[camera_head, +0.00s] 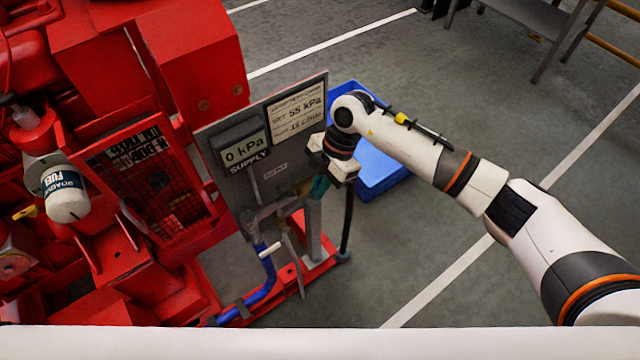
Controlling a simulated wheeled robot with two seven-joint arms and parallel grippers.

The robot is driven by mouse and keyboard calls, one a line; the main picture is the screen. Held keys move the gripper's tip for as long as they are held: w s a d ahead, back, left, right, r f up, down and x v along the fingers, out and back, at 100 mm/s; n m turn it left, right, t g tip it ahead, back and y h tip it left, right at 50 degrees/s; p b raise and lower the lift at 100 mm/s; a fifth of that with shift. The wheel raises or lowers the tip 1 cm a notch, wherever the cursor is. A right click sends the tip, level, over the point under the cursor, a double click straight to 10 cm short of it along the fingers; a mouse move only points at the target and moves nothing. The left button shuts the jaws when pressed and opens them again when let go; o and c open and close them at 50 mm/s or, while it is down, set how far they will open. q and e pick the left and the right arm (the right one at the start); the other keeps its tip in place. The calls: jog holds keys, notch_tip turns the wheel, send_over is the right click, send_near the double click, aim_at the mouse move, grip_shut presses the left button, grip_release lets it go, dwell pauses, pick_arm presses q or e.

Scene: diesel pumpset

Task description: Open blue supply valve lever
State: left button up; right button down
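The grey panel (228,188) carries a display reading 0 kPa, labelled SUPPLY. Below it, grey pipework (262,218) joins a curved blue piece (264,283) with a white tag (270,249). I cannot tell clearly which part of the blue piece is the valve lever or how it is turned. My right gripper (325,178) is at the panel's lower right, above and to the right of the blue piece and apart from it. A small teal part (320,187) shows at its tips; its fingers are mostly hidden. My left gripper is not in view.
Red machinery (150,70) with a mesh guard fills the left side. A blue crate (377,172) sits on the floor behind my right arm.

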jog(key=shift+d, duration=0.1)
dwell(0.3)
jog(key=shift+w+d+f+g+y+b, duration=0.2)
jog(key=shift+w+d+g+y+b, duration=0.25)
jog(key=shift+g+y+b, duration=0.35)
jog(key=shift+w+d+f+g+y+b, duration=0.2)
jog(key=shift+w+d+g+y+b, duration=0.15)
jog(key=shift+d+g+y+b, duration=0.45)
jog(key=shift+w+d+f+g+y+b, duration=0.2)
jog(key=shift+w+d+g+y+b, duration=0.25)
jog(key=shift+y, duration=0.65)
jog(key=shift+a, duration=0.15)
